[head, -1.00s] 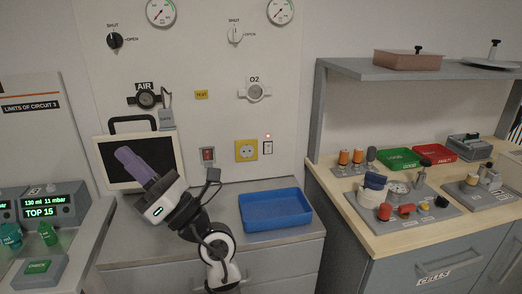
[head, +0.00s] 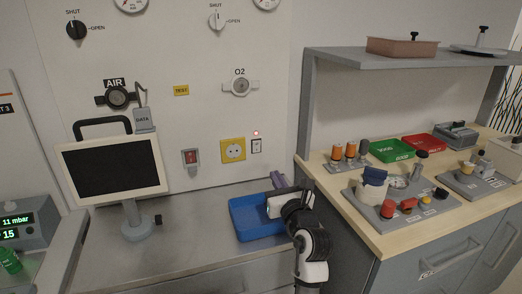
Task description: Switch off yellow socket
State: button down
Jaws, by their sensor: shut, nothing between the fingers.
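The yellow socket (head: 233,150) is on the white wall panel above the grey counter. My gripper (head: 277,178) has purple fingers and is shut and empty. It is below and to the right of the switch in the picture, over the right part of the blue tray, apart from the switch. My own wrist hides part of the gripper.
The blue tray (head: 244,231) lies on the counter below the socket. A red switch (head: 190,158) is left of the socket. A monitor (head: 112,170) stands at left. A wooden bench (head: 378,243) with several fixtures is at right.

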aim_at(257, 144)
jog(key=shift+w, duration=0.1)
jog(key=p+x, duration=0.2)
jog(key=x, duration=1.2)
jog(key=shift+a+r+p, duration=0.1)
jog(key=shift+p, duration=0.25)
